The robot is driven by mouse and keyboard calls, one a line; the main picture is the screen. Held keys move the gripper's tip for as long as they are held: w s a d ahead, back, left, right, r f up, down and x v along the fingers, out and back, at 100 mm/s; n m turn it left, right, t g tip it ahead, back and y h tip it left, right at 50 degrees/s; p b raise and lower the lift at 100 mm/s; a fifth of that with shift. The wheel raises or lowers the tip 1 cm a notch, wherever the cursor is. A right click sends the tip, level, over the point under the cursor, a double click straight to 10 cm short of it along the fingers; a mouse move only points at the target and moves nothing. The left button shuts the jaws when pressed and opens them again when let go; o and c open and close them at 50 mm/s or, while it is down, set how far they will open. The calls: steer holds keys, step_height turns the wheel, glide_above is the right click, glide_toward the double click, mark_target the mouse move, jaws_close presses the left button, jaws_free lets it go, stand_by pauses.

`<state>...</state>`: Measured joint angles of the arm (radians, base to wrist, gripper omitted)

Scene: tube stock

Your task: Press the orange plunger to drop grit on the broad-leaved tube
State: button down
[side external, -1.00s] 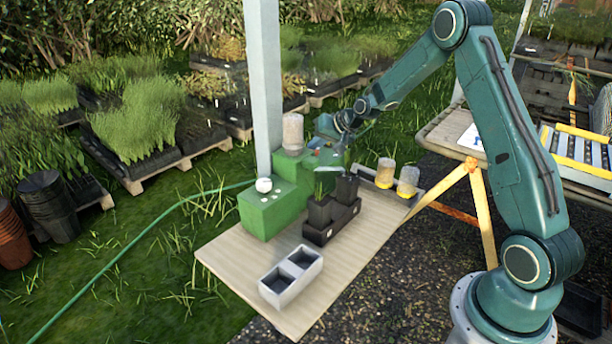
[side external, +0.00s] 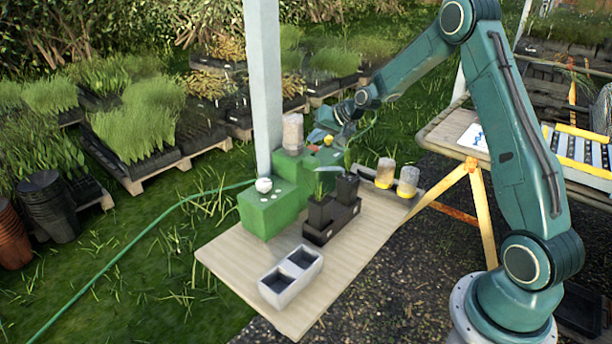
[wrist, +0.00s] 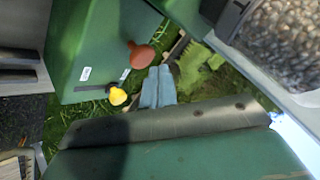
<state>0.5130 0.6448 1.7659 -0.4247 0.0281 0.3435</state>
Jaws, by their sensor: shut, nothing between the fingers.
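The plunger (wrist: 139,55) and the yellow knob (wrist: 117,97) also show in the wrist view. My gripper (side external: 328,119) is above the green box, close to the plunger and apart from it. Its pale blue fingers (wrist: 158,88) are shut and empty. A dark rack (side external: 331,225) holds two black tubes. The right tube (side external: 347,188) has a broader leaf. The left tube (side external: 320,211) has thin, grassy leaves.
A clear hopper of grit (side external: 293,133) stands on the green stand left of the plunger, by a pale post (side external: 264,80). A lower green block (side external: 266,212) carries a white ball (side external: 263,185). Two jars (side external: 386,172) stand at right. A grey two-cell tray (side external: 291,276) sits in front.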

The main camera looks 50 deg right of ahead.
mark_target(316, 149)
steer(key=shift+r, duration=0.15)
steer(key=shift+r, duration=2.4)
